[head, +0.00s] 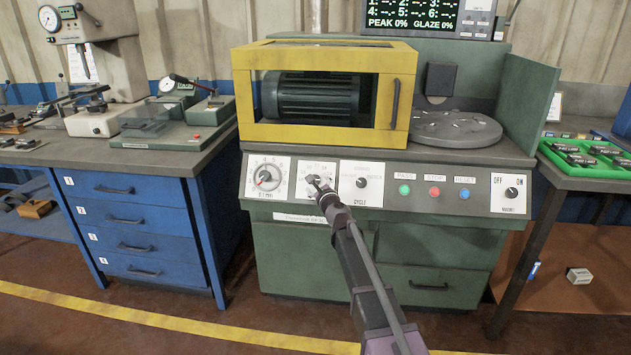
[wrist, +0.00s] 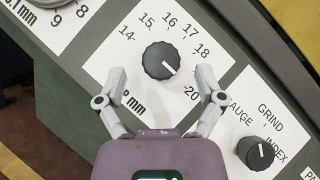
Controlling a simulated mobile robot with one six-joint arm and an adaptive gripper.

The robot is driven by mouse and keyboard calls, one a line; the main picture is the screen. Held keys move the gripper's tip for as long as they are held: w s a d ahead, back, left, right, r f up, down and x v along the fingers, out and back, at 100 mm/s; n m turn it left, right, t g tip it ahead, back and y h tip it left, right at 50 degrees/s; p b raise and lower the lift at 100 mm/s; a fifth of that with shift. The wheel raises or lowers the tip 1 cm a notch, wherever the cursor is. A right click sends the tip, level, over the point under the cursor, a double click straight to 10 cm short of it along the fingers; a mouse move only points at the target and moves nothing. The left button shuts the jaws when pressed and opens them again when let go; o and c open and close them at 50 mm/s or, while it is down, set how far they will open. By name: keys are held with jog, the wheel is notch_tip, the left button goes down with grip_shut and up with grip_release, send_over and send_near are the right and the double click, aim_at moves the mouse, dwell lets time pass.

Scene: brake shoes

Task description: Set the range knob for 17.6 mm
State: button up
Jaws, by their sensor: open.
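The range knob (wrist: 160,60) is round and black on a white plate with numbers from 14 up to 20 around it. Its white pointer line aims to the lower right, toward the 18–20 side of the scale; the 19 is hidden, apparently by my right finger. My gripper (wrist: 161,71) is open, with one finger on each side of the knob and gaps to both. Whether the tips reach knob depth is unclear. In the head view my gripper (head: 316,184) is in front of the second dial plate (head: 329,169) and mostly hides the knob.
A 0.1 mm dial (head: 265,177) is on the left and the cycle knob (head: 362,182) on the right. Further right are the pass, stop and reset buttons (head: 434,191) and an off/on knob (head: 511,192). A yellow-framed guard (head: 243,99) stands above the panel.

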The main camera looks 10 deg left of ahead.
jog(key=shift+x, duration=1.35)
jog(key=c, duration=1.1)
